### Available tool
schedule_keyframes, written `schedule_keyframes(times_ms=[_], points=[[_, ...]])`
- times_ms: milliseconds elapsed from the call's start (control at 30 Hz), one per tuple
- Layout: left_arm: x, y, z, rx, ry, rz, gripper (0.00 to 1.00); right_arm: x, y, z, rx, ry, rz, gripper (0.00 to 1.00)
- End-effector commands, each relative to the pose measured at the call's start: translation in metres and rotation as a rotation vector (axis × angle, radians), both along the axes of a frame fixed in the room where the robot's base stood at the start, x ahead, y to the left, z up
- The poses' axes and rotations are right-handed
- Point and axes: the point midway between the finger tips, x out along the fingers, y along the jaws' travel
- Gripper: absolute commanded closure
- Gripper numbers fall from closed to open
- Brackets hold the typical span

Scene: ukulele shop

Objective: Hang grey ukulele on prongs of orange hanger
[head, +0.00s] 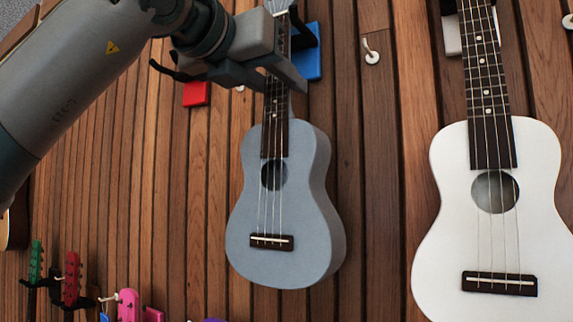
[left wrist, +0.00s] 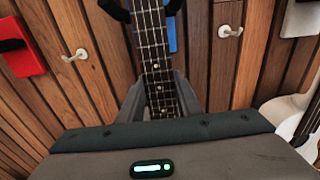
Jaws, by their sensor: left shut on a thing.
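The grey ukulele (head: 285,200) hangs upright in front of the wooden wall in the head view. My left gripper (head: 277,75) is shut on its dark neck; the left wrist view shows the neck (left wrist: 155,55) between the fingers (left wrist: 160,95). A blue hanger block (head: 308,62) with a black prong is right behind the neck. Whether the neck rests in the prongs cannot be told; the headstock is mostly out of frame. I see no clearly orange hanger. A red block (head: 196,94) is left of the neck, also in the left wrist view (left wrist: 22,52). My right gripper is not in view.
A white ukulele (head: 450,210) hangs close on the right. White hooks (head: 372,56) stick out of the slatted wall (head: 375,150). Green (head: 36,260), red (head: 71,280) and pink (head: 128,305) headstocks show at lower left. The wall left of the grey body is bare.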

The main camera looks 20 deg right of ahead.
Motion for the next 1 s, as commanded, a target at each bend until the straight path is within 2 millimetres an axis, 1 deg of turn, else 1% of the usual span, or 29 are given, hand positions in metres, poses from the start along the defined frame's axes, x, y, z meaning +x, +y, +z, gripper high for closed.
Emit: schedule_keyframes(times_ms=[200, 1000], points=[[-0.006, 0.008, 0.0, -0.002, -0.003, 0.001, 1.0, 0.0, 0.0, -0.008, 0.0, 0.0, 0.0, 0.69], [-0.025, 0.033, 0.0, -0.002, -0.001, 0.001, 1.0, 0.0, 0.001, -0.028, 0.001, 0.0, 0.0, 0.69]])
